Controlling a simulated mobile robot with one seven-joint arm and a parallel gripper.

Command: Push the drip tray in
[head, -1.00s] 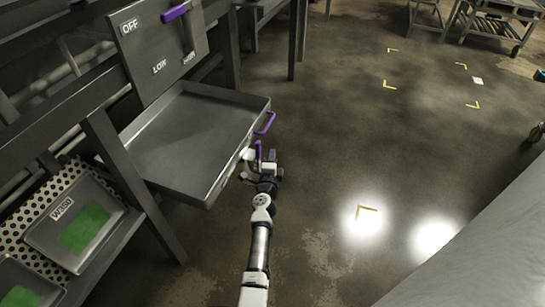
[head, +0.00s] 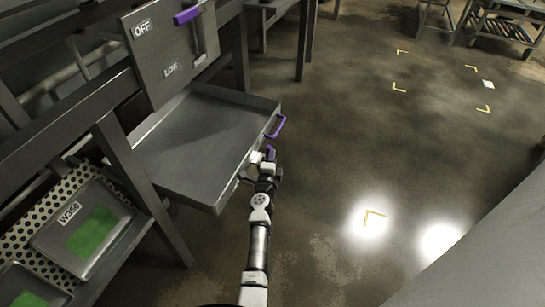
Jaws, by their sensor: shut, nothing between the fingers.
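The drip tray (head: 205,150) is a wide, shallow grey metal tray in the head view, sticking out from under the upright panel. A purple handle (head: 277,127) is on its front edge, toward the right corner. My gripper (head: 259,156) is shut and empty at the front edge of the tray, just nearer than the handle. It overlaps the front wall in the picture; I cannot tell whether it touches. A small purple piece shows beside the fingers.
The panel (head: 165,50) above the tray has OFF and LOW labels and a purple-gripped lever (head: 187,15). A grey frame leg (head: 140,185) and a lower shelf with green-marked trays (head: 85,232) are at left. Open floor (head: 345,160) lies to the right.

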